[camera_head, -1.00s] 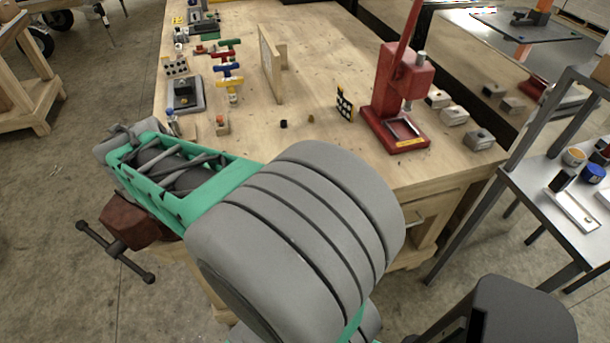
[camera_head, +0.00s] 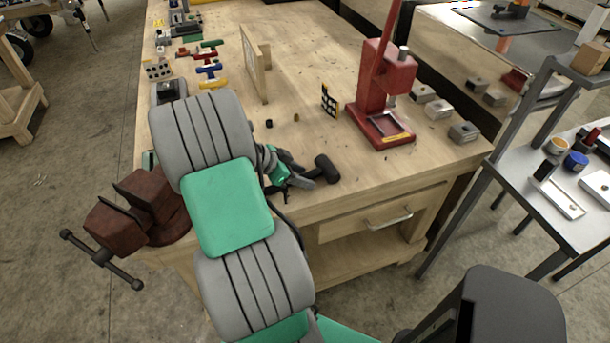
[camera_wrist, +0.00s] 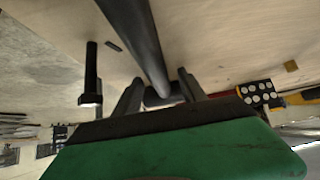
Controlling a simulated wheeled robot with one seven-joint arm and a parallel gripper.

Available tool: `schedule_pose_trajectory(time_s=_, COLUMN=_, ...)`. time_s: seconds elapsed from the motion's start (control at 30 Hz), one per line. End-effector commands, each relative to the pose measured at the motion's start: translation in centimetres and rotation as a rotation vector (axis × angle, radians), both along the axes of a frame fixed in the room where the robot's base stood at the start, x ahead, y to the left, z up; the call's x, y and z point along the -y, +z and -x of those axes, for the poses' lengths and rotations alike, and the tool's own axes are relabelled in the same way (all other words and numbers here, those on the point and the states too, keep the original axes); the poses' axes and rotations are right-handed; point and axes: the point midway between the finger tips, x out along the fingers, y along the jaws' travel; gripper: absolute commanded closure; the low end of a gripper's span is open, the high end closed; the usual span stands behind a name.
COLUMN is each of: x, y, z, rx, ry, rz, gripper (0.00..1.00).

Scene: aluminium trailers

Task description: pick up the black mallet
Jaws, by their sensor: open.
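The black mallet (camera_head: 327,168) lies on the wooden workbench near its front edge, with its dark head showing just right of my gripper (camera_head: 298,177). My arm and gripper hide the rest of it in the head view. In the wrist view my gripper (camera_wrist: 160,84) is open. A long dark rod (camera_wrist: 146,45), which looks like part of the mallet, runs from the top edge down to between the fingers. A dark crosswise piece shows between the fingers there. I cannot tell whether the fingers touch it.
A red press (camera_head: 383,95) stands right of the mallet, with a small dotted panel (camera_head: 330,101) beside it. A dark red vise (camera_head: 140,210) is at the bench's left front corner. An upright wooden board (camera_head: 256,60) and coloured clamps (camera_head: 208,70) stand farther back. A metal shelf (camera_head: 560,225) is at right.

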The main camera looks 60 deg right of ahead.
Motion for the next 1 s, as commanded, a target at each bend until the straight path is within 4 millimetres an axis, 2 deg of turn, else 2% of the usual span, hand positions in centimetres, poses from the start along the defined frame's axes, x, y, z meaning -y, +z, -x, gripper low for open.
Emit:
schedule_pose_trajectory(time_s=0.07, x=-0.02, y=-0.01, z=-0.03, rx=0.001, ry=0.001, rz=0.0, gripper=0.51)
schedule_pose_trajectory(time_s=0.67, x=-0.04, y=0.03, z=-0.06, rx=0.0, ry=0.001, rz=0.0, gripper=0.99)
schedule_pose_trajectory(time_s=1.0, x=-0.05, y=0.03, z=-0.05, rx=0.0, ry=0.001, rz=0.0, gripper=1.0)
